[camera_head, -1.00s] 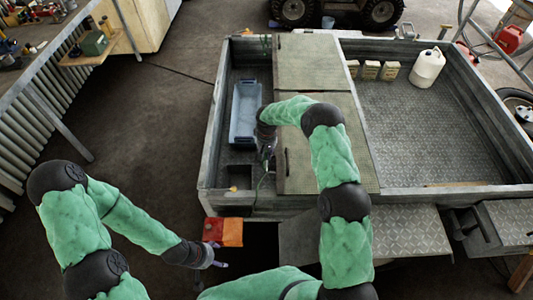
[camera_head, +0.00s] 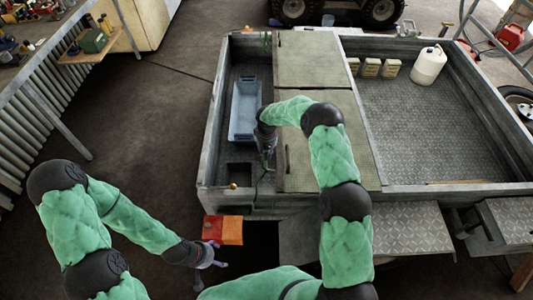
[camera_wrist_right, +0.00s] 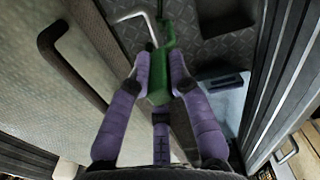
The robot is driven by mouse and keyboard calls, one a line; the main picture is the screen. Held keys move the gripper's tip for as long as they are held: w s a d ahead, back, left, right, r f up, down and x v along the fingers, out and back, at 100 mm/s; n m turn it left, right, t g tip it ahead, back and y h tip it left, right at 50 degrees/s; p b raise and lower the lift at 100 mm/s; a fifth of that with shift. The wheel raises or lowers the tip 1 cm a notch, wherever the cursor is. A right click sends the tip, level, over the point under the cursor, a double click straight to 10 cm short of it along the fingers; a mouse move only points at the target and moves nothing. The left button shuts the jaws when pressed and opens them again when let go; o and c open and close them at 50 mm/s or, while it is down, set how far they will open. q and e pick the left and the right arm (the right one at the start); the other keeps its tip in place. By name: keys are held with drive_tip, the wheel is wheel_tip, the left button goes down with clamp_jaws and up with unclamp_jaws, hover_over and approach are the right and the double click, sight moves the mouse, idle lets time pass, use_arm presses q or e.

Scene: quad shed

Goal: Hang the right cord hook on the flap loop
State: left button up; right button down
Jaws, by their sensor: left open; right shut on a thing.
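My right gripper (camera_wrist_right: 160,85) is shut on the green cord hook (camera_wrist_right: 158,92), whose curved green tip points away from the fingers. A pale bent metal rod (camera_wrist_right: 138,14), probably the flap loop, shows right beside the hook tip in the right wrist view; I cannot tell whether they touch or whether the hook is around it. My left gripper (camera_head: 213,256) is open and empty, below the orange-red lamp.
A dark handle (camera_wrist_right: 70,62) stands up from the flap close to my right gripper. A blue tray (camera_head: 244,112) lies in the left compartment. A white jug (camera_head: 428,65) and small blocks stand in the right bed.

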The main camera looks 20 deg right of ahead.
drive_tip(key=shift+f, duration=0.2)
drive_tip(key=c, duration=1.1)
unclamp_jaws()
drive_tip(key=o, duration=0.5)
drive_tip(key=shift+r+p, duration=1.9)
drive_tip(key=shift+r, duration=2.6)
drive_tip(key=shift+s+f, duration=0.1)
